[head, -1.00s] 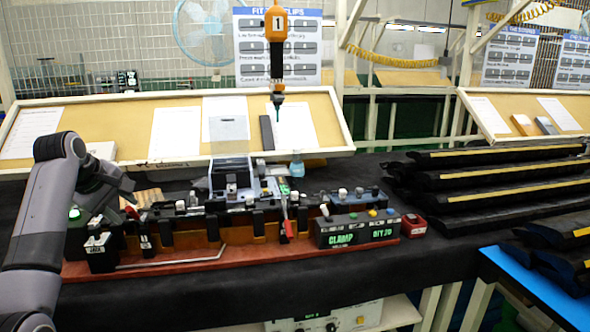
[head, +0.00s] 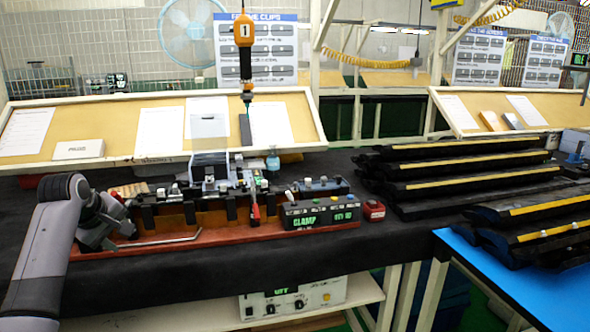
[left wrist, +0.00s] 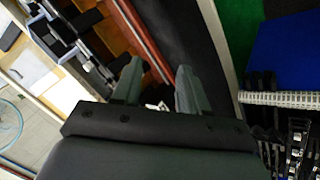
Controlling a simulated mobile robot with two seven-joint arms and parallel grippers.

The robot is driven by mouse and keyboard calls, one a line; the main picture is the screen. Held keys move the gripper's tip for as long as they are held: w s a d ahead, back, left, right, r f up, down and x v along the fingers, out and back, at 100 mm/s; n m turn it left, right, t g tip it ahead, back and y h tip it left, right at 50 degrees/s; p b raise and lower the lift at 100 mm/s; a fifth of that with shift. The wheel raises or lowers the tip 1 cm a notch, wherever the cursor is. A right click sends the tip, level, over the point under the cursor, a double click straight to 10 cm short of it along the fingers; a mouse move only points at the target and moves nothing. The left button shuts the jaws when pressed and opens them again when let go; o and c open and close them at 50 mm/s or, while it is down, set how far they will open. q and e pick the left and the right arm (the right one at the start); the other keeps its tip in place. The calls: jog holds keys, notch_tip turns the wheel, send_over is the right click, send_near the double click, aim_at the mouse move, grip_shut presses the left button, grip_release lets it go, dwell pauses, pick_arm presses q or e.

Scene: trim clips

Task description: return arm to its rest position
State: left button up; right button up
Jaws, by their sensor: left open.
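My left arm (head: 50,235) comes in from the left in the head view. Its gripper (head: 118,232) is at the left end of the red-based clamp fixture (head: 225,236), in front of part of it. In the left wrist view the two fingers of my left gripper (left wrist: 160,88) stand apart with nothing held between them. The fixture's red edge (left wrist: 145,42) shows beyond the fingers. I cannot tell whether the gripper touches the fixture. My right gripper is not in view.
A control box (head: 320,215) reading CLAMP sits at the fixture's right. Long black trim pieces (head: 460,170) are stacked on the right, some above a blue surface (head: 490,270). An orange screwdriver (head: 244,60) hangs overhead. The dark table front (head: 200,285) is clear.

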pick_arm(q)
jog(key=s+d+f+m+t, duration=0.1)
jog(key=s+d+f+m, duration=0.2)
jog(key=f, duration=0.5)
jog(key=s+d+f+m, duration=0.1)
jog(key=s+f+m, duration=0.1)
jog(key=s+f, duration=0.45)
jog(key=s+d+f+m+t, duration=0.1)
jog(key=s+d+f+m, duration=0.2)
jog(key=f, duration=0.7)
jog(key=s+d+f+m+h, duration=0.1)
jog(key=s+d+f+m, duration=0.1)
jog(key=s, duration=0.5)
jog(key=s+d+f+m+t+h, duration=0.1)
jog(key=s+d+f+m, duration=0.1)
jog(key=s+d, duration=0.3)
jog(key=s+d+f+m, duration=0.1)
jog(key=s+d, duration=0.3)
jog(key=s, duration=0.7)
jog(key=shift+s+f+m+h, duration=0.15)
jog(key=shift+f+m+h, duration=0.25)
jog(key=shift+m, duration=0.4)
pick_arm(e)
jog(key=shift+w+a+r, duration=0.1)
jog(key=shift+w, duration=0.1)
